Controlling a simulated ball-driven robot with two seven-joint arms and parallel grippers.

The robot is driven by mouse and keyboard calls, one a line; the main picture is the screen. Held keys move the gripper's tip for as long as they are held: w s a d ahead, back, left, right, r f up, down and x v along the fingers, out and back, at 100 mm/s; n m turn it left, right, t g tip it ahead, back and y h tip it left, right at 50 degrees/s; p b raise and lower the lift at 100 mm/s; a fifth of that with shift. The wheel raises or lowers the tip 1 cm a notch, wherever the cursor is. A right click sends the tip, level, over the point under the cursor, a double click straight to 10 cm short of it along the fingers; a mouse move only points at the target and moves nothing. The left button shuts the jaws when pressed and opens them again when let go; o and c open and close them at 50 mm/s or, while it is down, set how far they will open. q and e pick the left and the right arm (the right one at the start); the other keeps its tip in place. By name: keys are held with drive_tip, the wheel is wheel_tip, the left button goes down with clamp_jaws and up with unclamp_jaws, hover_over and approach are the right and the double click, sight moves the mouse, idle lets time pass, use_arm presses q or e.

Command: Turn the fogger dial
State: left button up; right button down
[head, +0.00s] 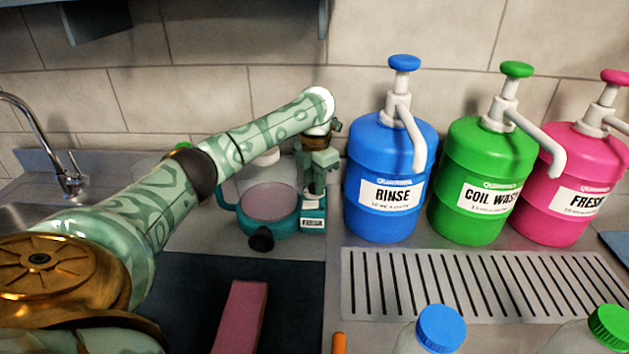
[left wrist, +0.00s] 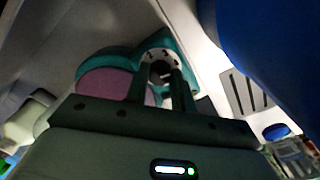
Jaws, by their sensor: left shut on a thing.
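The fogger (head: 262,226) is a teal device with a mauve round top, standing on the counter left of the blue jug. In the left wrist view its teal body (left wrist: 100,62) and a white numbered dial ring (left wrist: 150,57) with a dark knob (left wrist: 160,71) show. My left gripper (head: 313,193) points down over the fogger's right end. In the left wrist view its two fingers (left wrist: 158,88) stand on either side of the knob, shut on it. The gripper hides most of the dial in the head view. My right gripper is not in view.
Blue RINSE (head: 390,215), green COIL WASH (head: 470,220) and pink pump jugs (head: 553,215) stand close on the right. A slotted drain (head: 470,290) lies before them. A pink block (head: 241,318) lies on the dark mat (head: 185,290). A sink tap (head: 65,175) is far left.

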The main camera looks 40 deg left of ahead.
use_arm(q)
drive_tip(key=shift+r+p, duration=0.25)
drive_tip(key=shift+p, duration=0.3)
drive_tip(key=n+p, duration=0.6)
drive_tip(key=p, duration=0.1)
drive_tip(key=shift+p, duration=0.35)
drive_tip(key=n+p, duration=0.2)
drive_tip(key=n, duration=0.1)
drive_tip(key=shift+n, duration=0.3)
drive_tip(key=n+p, duration=0.1)
drive_tip(key=n, duration=0.1)
drive_tip(key=shift+f+n, duration=0.1)
drive_tip(key=shift+n, duration=0.2)
drive_tip(key=n+p, duration=0.1)
drive_tip(key=n, duration=0.2)
drive_tip(key=shift+n, duration=0.3)
drive_tip(key=n, duration=0.4)
drive_tip(key=shift+n+p, duration=0.3)
drive_tip(key=shift+p, duration=0.1)
drive_tip(key=shift+a+n, duration=0.1)
drive_tip(key=shift+n, duration=1.8)
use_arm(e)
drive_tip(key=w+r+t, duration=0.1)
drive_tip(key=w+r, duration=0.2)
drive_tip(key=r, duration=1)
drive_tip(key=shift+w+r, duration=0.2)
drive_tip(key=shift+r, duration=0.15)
use_arm(q)
drive_tip(key=shift+w, duration=0.1)
